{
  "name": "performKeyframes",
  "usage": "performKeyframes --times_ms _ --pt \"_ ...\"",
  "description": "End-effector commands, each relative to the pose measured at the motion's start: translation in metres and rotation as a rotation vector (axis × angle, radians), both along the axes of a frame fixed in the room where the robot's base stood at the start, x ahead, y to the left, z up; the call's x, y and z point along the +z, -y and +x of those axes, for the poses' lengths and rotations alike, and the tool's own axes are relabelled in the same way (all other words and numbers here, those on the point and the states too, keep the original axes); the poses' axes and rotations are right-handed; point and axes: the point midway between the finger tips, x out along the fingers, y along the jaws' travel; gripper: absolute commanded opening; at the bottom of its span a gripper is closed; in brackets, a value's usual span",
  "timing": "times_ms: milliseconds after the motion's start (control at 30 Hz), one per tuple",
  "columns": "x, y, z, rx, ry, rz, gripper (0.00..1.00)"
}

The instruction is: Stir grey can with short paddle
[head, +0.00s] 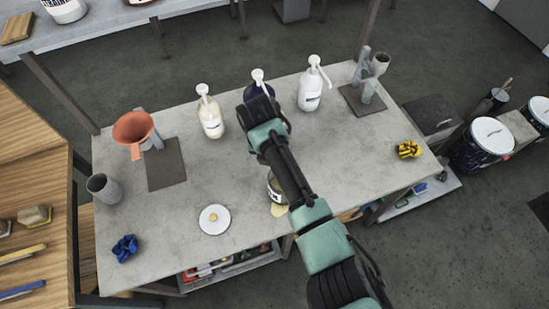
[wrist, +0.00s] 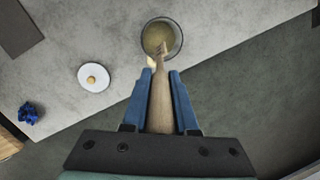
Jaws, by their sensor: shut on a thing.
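The can (wrist: 147,24) stands on the table near its front edge, open at the top, with a yellowish-brown filling, in the wrist view. In the head view its labelled side (head: 274,188) shows partly behind my arm. My gripper (wrist: 161,72) is shut on a wooden paddle (wrist: 160,100). The paddle points toward the can, and its far end overlaps the can's opening in the wrist view. I cannot tell how deep the end reaches or whether it touches the filling.
A white lid (head: 214,220) with a wooden knob lies left of the can. Pump bottles (head: 211,117) line the back. A grey cup (head: 103,187), an orange funnel (head: 133,128), a blue cloth (head: 125,248) and a yellow cloth (head: 409,150) are also on the table.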

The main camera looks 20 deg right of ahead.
Motion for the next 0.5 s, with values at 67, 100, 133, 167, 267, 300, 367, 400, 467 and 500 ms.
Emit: performKeyframes --times_ms 67,100,133,167,267,300,367,400,467,500 --pt "-0.0001 0.0001 0.0001 0.000 0.000 0.000 0.00" --pt "-0.0001 0.0001 0.0001 0.000 0.000 0.000 0.00" --pt "-0.0001 0.0001 0.0001 0.000 0.000 0.000 0.00" --pt "-0.0001 0.0001 0.0001 0.000 0.000 0.000 0.00" --pt "-0.0001 0.0001 0.0001 0.000 0.000 0.000 0.00" --pt "-0.0001 0.0001 0.0001 0.000 0.000 0.000 0.00" --pt "0.0005 0.0001 0.0002 0.000 0.000 0.000 0.00" --pt "0.0021 0.0001 0.0004 0.000 0.001 0.000 0.00" --pt "0.0061 0.0001 0.0008 0.000 0.002 0.000 0.00" --pt "0.0097 0.0002 0.0009 0.001 0.003 0.001 0.00"
